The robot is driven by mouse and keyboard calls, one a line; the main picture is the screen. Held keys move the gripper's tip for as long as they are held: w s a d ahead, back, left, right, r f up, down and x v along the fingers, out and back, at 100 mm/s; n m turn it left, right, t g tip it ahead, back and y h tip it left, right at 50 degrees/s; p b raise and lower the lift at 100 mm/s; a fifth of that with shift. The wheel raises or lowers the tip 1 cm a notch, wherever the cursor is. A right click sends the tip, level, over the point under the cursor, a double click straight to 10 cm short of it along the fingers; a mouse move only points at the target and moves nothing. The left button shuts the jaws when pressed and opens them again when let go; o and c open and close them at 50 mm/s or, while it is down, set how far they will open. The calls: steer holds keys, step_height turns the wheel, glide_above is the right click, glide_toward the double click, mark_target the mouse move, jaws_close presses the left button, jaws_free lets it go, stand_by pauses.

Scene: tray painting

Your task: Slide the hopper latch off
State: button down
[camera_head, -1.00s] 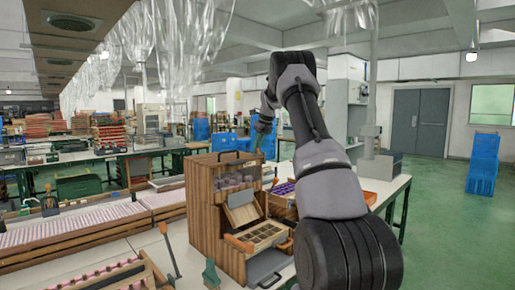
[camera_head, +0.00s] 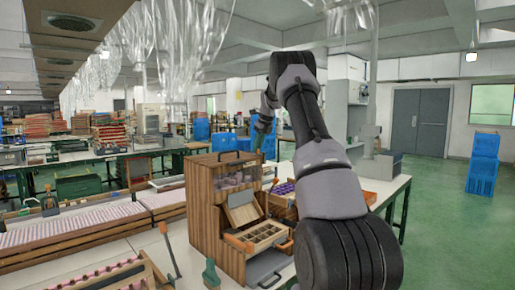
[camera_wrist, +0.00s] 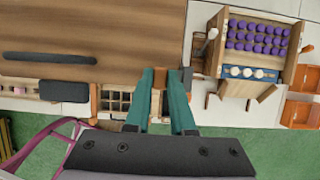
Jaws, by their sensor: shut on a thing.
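The wooden hopper cabinet (camera_head: 203,215), with a clear window at its upper front, stands on the white table in the head view. Its wooden top (camera_wrist: 120,25) with a dark handle fills the upper left of the wrist view. My gripper (camera_wrist: 161,76) has teal fingers at the cabinet's edge. They are shut on a small brown piece (camera_wrist: 160,79) at that edge, which looks like the hopper latch. The fingers hide much of it, so I cannot tell how far it sits in place. In the head view my gripper is small, just above the cabinet's right side.
A compartment tray (camera_head: 262,236) sits at the cabinet's front. A wooden rack (camera_wrist: 287,75) with purple and white pieces stands to the right in the wrist view, with orange bins (camera_wrist: 300,112) beyond it.

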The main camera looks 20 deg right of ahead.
mark_target(250, 156)
stand_by(0.4)
steer(key=a, duration=0.1)
steer(key=s+a, duration=0.1)
steer(key=shift+a, duration=0.45)
steer(key=c, duration=1)
jaws_free()
steer(key=shift+c, duration=0.2)
steer(key=v, duration=1)
steer(key=shift+r, duration=0.4)
steer(key=shift+s, duration=0.1)
